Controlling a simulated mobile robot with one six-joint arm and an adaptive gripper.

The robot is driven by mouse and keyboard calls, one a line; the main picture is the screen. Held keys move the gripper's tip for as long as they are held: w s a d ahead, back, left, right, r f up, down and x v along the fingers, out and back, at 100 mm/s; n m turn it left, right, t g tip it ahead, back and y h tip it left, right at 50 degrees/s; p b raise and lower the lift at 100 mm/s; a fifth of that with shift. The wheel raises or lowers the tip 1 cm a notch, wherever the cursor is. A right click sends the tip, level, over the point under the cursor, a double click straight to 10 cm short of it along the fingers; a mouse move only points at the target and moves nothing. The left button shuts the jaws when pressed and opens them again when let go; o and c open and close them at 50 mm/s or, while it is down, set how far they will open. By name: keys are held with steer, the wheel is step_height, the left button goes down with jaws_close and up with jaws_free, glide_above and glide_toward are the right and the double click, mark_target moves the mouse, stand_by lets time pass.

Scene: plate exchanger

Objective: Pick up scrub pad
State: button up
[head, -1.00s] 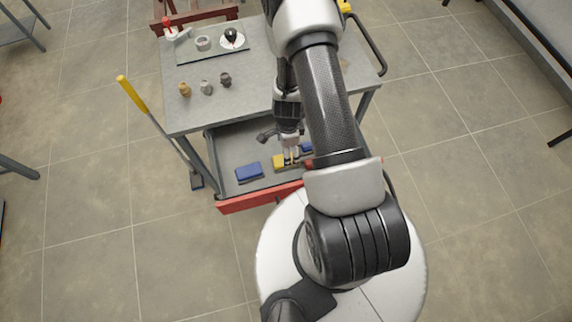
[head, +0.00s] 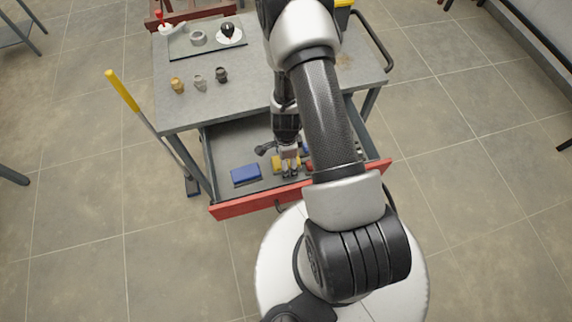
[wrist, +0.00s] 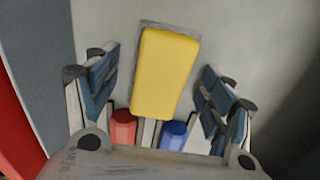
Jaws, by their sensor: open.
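The scrub pad looks like a yellow block with a grey edge, lying flat in the open drawer. In the wrist view the yellow pad (wrist: 166,72) is between my two spread fingers, with clear gaps on both sides. In the head view the pad (head: 276,162) is partly hidden behind my gripper (head: 290,174). My gripper is open and empty and points down into the drawer over the pad. I cannot tell the exact height of the fingertips above the drawer floor.
The drawer (head: 240,207) has a red front. A blue block (head: 245,174) lies left of the pad. Red (wrist: 123,127) and blue (wrist: 173,135) items lie close by the pad. Small fittings (head: 199,83) stand on the cart top (head: 240,100). A yellow-handled tool (head: 122,90) leans at left.

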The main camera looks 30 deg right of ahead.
steer(key=c, duration=1.2)
steer(key=shift+o, duration=0.2)
steer(key=shift+r, duration=0.15)
step_height(320, 180, up, 20)
steer(key=p, duration=2)
